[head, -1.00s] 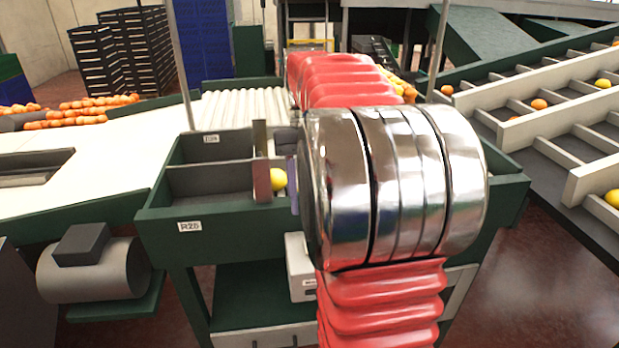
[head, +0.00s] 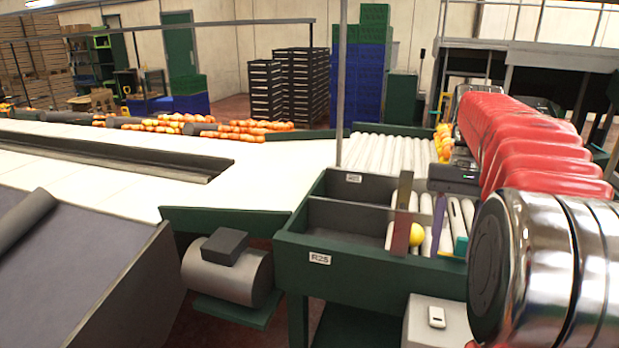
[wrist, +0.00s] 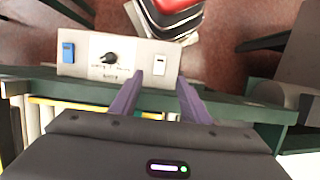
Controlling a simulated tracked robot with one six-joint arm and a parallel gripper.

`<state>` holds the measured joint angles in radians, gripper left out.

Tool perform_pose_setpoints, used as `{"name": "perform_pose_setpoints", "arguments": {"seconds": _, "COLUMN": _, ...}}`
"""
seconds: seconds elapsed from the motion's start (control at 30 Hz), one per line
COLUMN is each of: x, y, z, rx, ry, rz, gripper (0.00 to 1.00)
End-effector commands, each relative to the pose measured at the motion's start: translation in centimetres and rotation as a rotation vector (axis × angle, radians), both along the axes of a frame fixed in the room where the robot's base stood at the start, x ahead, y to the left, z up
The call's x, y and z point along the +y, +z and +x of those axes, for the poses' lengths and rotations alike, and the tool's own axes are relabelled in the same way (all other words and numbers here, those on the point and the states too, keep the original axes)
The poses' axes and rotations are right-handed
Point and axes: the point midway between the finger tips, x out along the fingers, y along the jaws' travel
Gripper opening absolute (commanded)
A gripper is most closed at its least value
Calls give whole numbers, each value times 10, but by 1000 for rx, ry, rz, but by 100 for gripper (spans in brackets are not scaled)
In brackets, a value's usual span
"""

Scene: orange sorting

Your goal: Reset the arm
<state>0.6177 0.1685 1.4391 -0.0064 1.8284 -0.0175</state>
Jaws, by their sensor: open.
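My gripper (wrist: 160,76) is open and empty in the wrist view. Its two purple fingers stand apart over the edge of a pale control panel (wrist: 100,72) with a dark knob. In the head view my gripper (head: 438,225) hangs beside the sorting bin, with one purple finger showing clearly. My red-sleeved arm with its shiny metal joint fills the right side and hides part of the bin's right end.
The green bin marked R25 (head: 300,250) stands ahead, with a roller conveyor (head: 385,152) behind it. A pale control box (head: 450,325) sits below its front. A white sorting table (head: 250,165) with oranges (head: 255,128) extends left. Dark crates (head: 300,85) and blue crates (head: 358,85) are stacked behind.

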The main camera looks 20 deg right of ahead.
Motion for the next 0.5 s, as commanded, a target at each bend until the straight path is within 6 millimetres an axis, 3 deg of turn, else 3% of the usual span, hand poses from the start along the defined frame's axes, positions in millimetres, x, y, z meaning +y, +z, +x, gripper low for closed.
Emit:
{"name": "perform_pose_setpoints", "arguments": {"seconds": 0.23, "x": 15, "y": 0, "z": 0, "rx": -30, "ry": 29, "rz": -20, "gripper": 42}}
{"name": "perform_pose_setpoints", "arguments": {"seconds": 0.5, "x": 69, "y": -7, "z": -2, "rx": -145, "ry": 134, "rz": -88, "gripper": 42}}
